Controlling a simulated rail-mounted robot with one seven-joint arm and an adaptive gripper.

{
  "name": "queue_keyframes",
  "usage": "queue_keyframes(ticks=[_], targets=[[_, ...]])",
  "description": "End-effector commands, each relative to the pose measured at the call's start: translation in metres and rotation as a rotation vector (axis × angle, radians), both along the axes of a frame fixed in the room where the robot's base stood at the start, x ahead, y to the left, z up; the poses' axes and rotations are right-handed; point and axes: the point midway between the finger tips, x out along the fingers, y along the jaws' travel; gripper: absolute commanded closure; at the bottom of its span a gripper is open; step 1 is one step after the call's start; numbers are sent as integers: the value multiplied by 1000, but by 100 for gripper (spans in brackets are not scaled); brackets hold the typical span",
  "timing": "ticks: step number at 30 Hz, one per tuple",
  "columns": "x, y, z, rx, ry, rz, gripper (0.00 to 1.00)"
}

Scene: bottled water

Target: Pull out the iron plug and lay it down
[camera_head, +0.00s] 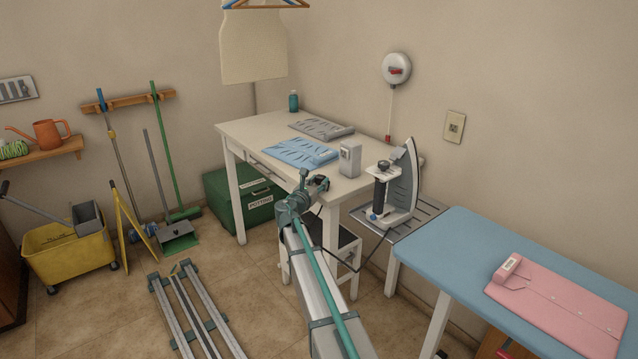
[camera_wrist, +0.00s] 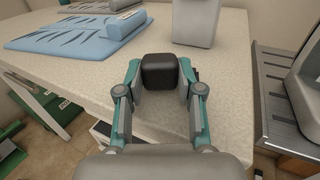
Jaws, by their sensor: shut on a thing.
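My gripper (camera_head: 319,184) is at the front edge of the white table in the head view. It is shut on a black plug (camera_wrist: 160,74), whose blocky end shows between the two fingers in the wrist view. The plug is apart from the grey box (camera_head: 349,160) that stands on the table; the box also shows in the wrist view (camera_wrist: 195,22). I cannot tell whether the plug touches the tabletop. The iron (camera_head: 404,185) stands upright on a slatted metal stand to the right. A dark cord (camera_head: 372,268) hangs in a loop below it.
Folded blue (camera_head: 300,152) and grey (camera_head: 321,129) garments lie on the white table (camera_head: 245,126), with clear surface near its front. A blue ironing board (camera_head: 428,240) with a folded pink shirt (camera_head: 560,300) is at right. A stool (camera_head: 348,240) stands below.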

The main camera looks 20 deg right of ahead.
Motion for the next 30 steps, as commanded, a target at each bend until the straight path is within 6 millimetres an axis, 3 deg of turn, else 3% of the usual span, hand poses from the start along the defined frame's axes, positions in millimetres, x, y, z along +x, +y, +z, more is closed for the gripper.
queue_keyframes(ticks=[14,15,19,30], targets=[[0,0,-8,0,0,0,100],[0,0,-7,0,0,0,59],[0,0,-7,0,0,0,37],[-1,2,-7,0,0,0,34]])
